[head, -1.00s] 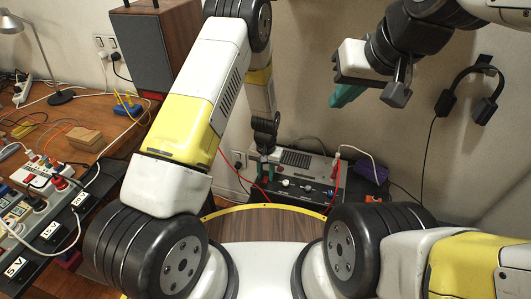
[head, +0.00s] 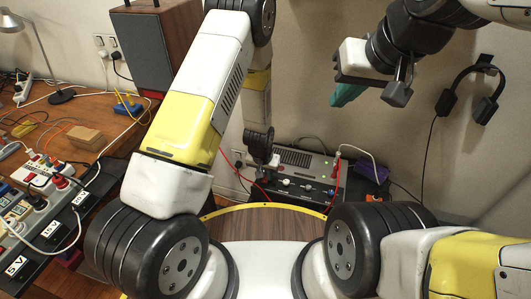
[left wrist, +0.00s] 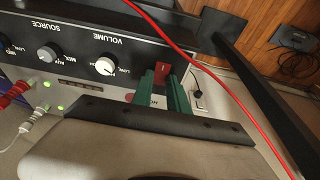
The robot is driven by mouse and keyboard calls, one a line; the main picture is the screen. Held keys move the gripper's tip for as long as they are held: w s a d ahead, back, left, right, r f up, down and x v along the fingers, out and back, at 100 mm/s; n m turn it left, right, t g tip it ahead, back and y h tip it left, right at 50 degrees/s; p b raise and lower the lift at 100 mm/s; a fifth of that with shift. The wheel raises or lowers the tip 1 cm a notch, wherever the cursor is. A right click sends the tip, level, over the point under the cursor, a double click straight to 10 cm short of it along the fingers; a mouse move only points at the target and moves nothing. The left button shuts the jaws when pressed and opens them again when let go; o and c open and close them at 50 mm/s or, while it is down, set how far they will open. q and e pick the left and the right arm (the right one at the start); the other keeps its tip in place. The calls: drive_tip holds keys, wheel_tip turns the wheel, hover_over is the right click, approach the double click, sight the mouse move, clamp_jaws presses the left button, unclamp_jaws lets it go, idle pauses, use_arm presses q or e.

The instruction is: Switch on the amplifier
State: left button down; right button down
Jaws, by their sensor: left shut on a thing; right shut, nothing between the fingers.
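The amplifier (head: 318,170) is a grey box with a dark front panel, low against the wall in the head view. The left wrist view shows its panel upside down, with SOURCE and VOLUME knobs (left wrist: 105,66). A red rocker switch (left wrist: 163,70) sits beside the volume knob. My left gripper (left wrist: 165,92) has its green fingers on either side of this switch and is shut on it. How far the switch is tipped is unclear. In the head view, the left gripper's fingertips are hard to make out. My right gripper (head: 346,95) is shut and empty, high above the amplifier.
A red cable (left wrist: 205,72) crosses near the left fingers. Green lights (left wrist: 60,84) glow beside the red and white plugs. A workbench (head: 95,125) with sockets and cables lies left; a speaker (head: 155,45) stands behind. Headphones (head: 485,90) hang on the wall at right.

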sight(264, 184)
use_arm(q)
drive_tip(key=c, duration=1.3)
unclamp_jaws()
drive_tip(key=shift+v, duration=3.95)
